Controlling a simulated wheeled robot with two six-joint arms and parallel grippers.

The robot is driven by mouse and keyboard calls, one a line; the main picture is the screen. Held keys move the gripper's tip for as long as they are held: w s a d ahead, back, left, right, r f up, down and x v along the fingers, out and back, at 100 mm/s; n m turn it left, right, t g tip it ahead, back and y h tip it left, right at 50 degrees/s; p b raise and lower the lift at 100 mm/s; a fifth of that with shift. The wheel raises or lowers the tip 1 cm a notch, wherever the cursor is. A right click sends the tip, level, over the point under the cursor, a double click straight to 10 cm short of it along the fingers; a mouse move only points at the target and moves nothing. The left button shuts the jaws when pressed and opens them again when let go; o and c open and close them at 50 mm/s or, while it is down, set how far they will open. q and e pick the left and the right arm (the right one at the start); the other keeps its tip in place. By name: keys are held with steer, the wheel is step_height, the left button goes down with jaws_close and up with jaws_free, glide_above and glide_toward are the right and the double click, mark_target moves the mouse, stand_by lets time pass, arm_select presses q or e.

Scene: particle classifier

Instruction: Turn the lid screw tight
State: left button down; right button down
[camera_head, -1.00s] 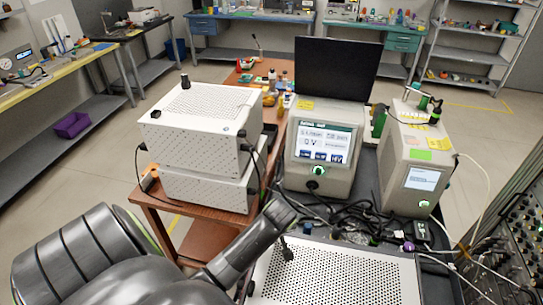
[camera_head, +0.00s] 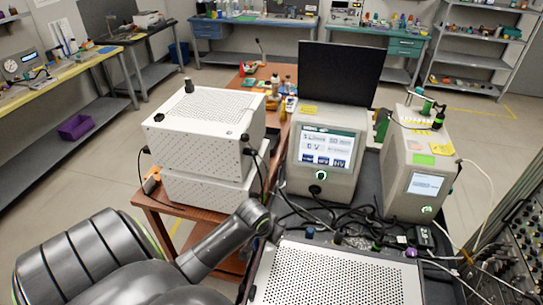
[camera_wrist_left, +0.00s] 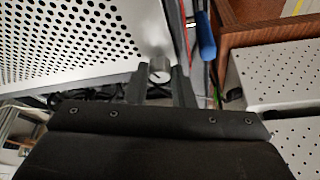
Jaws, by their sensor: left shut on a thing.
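The lid is a white perforated plate (camera_head: 340,276) at the bottom centre of the head view. It also fills the upper left of the left wrist view (camera_wrist_left: 75,68). The lid screw (camera_wrist_left: 160,69) is a small round silvery knob at the lid's corner. My left gripper (camera_wrist_left: 161,78) has its two dark fingers on either side of the screw and is shut on it. In the head view my left arm reaches to the lid's left edge, and the wrist hides the fingers and the screw. My right gripper is not in view.
Dark cables (camera_head: 340,222) lie behind the lid. An instrument with a screen (camera_head: 324,155) and another instrument (camera_head: 415,170) stand beyond them. Stacked white perforated boxes (camera_head: 205,140) sit on a brown table to the left. A blue cylindrical object (camera_wrist_left: 205,36) is close to the gripper.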

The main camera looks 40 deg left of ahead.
arm_select(q)
steer(key=m, duration=0.2)
steer(key=m+h, duration=0.2)
steer(key=m, duration=0.1)
steer(key=shift+w+a+m, duration=0.1)
steer(key=shift+a+m, duration=0.2)
steer(key=shift+a+m+h, duration=0.1)
steer(key=shift+m+h, duration=0.2)
steer(key=shift+m, duration=0.6)
steer(key=m+g+h+b, duration=0.1)
steer(key=m, duration=0.1)
steer(key=shift+w+m, duration=0.1)
steer(key=shift+m, duration=0.3)
steer(key=m+b, duration=0.2)
steer(key=m+g+h+b, duration=0.1)
steer(key=m+b, duration=0.1)
steer(key=m, duration=0.1)
steer(key=shift+w+a+f+g, duration=0.2)
steer(key=shift+g, duration=0.1)
steer(key=m+g+b, duration=0.1)
steer(key=m+b, duration=0.1)
steer(key=m, duration=0.1)
steer(key=shift+w+h, duration=0.1)
steer(key=shift+h, duration=0.2)
steer(key=shift+r+m+g+b, duration=0.1)
steer(key=shift+m+g+b, duration=0.7)
steer(key=shift+m+b, duration=0.65)
steer(key=shift+m, duration=0.35)
